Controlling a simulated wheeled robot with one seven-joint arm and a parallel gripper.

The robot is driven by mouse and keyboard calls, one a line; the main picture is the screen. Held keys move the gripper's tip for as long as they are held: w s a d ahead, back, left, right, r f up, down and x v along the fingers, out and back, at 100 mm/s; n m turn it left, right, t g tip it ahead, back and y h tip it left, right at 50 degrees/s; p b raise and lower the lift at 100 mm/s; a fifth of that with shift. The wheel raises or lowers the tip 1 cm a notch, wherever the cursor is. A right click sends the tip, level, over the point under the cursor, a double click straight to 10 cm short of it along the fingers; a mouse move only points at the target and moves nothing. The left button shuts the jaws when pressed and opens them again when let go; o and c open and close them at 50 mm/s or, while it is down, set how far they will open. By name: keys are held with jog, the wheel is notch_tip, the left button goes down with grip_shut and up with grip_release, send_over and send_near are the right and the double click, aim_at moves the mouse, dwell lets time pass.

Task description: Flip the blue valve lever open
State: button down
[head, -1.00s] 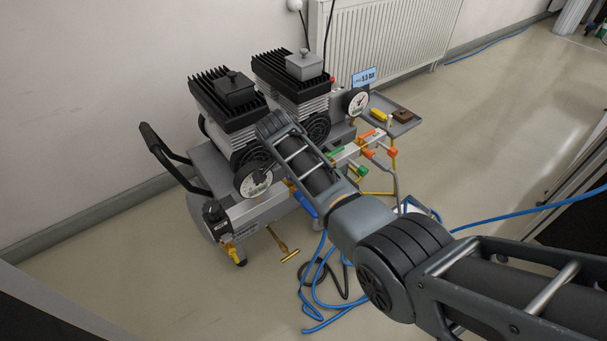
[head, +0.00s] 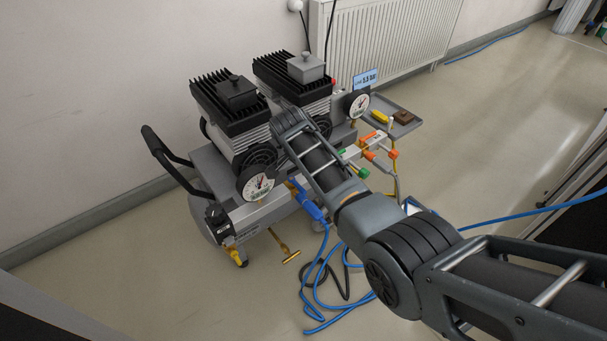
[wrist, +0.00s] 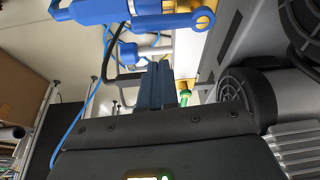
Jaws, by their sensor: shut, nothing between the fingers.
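The blue valve lever (head: 308,203) is at the front of the air compressor, below and right of the left gauge, partly beside my arm. In the wrist view a large blue part that looks like this lever (wrist: 110,10) lies across the top, with a round eyelet at its right end. My gripper (wrist: 160,68) shows in the wrist view as dark blue-grey fingers, shut and empty. They point up the picture and are below the blue part, apart from it in the picture; the depth gap is unclear. In the head view my arm hides the fingers.
The compressor has two dark finned cylinder heads (head: 230,102), a left gauge (head: 258,186) and a right gauge (head: 357,103). Green and orange fittings (head: 368,155) are right of my arm. A side tray (head: 408,125) holds small parts. Blue hose (head: 318,285) lies on the floor.

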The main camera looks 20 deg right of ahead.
jog(key=w+p+v, duration=0.1)
jog(key=p+v, duration=0.1)
jog(key=v, duration=0.7)
jog(key=shift+s+d+r+p, duration=0.2)
jog(key=shift+s+r+p, duration=0.15)
jog(key=shift+r, duration=0.25)
